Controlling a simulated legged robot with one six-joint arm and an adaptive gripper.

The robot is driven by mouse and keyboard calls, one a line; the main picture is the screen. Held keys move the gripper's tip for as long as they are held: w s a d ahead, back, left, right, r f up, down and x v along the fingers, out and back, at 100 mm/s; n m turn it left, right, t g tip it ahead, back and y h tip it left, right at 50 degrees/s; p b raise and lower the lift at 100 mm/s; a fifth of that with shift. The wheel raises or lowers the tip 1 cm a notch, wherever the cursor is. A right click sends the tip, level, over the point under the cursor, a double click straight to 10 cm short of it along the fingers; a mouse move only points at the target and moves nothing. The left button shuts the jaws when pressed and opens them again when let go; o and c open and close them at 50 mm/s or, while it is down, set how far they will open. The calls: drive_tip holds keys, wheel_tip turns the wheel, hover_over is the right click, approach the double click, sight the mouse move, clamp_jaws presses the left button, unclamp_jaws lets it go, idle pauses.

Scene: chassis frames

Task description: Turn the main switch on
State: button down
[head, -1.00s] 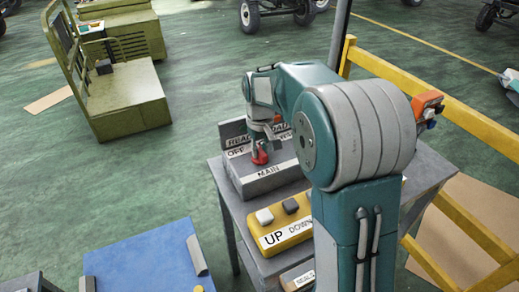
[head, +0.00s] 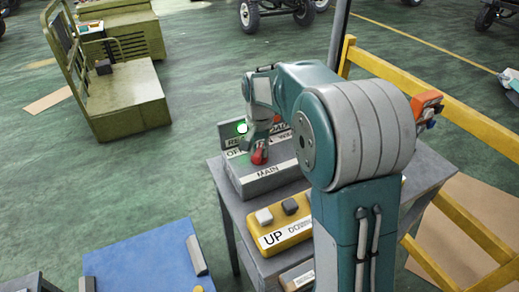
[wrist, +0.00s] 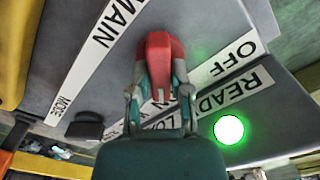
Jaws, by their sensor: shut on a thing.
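The grey main switch box (head: 262,186), labelled MAIN, stands on a grey table. Its red switch knob (head: 260,157) is partly hidden by my gripper (head: 259,146) in the head view. In the wrist view the red knob (wrist: 160,50) sits between the two fingers of my gripper (wrist: 160,75), which is shut on it. A READY label and an OFF label show beside the knob. A green light (wrist: 228,130) glows next to the READY label, and it also shows in the head view (head: 242,128).
A yellow UP/DOWN button box (head: 285,232) is in front of the main box on the grey table (head: 232,208). A yellow railing (head: 455,112) runs along the right. A blue platform (head: 135,262) is at lower left, with clear green floor beyond it.

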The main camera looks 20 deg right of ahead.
sight(258, 149)
drive_tip(key=shift+s+f+m, duration=0.1)
drive_tip(key=shift+f+m, duration=0.05)
drive_tip(key=shift+m, duration=0.15)
drive_tip(key=c, duration=0.6)
unclamp_jaws()
drive_tip(key=shift+a, duration=0.1)
drive_tip(key=shift+o, duration=0.2)
wheel_tip(258, 149, up, 12)
drive_tip(key=shift+a, duration=0.1)
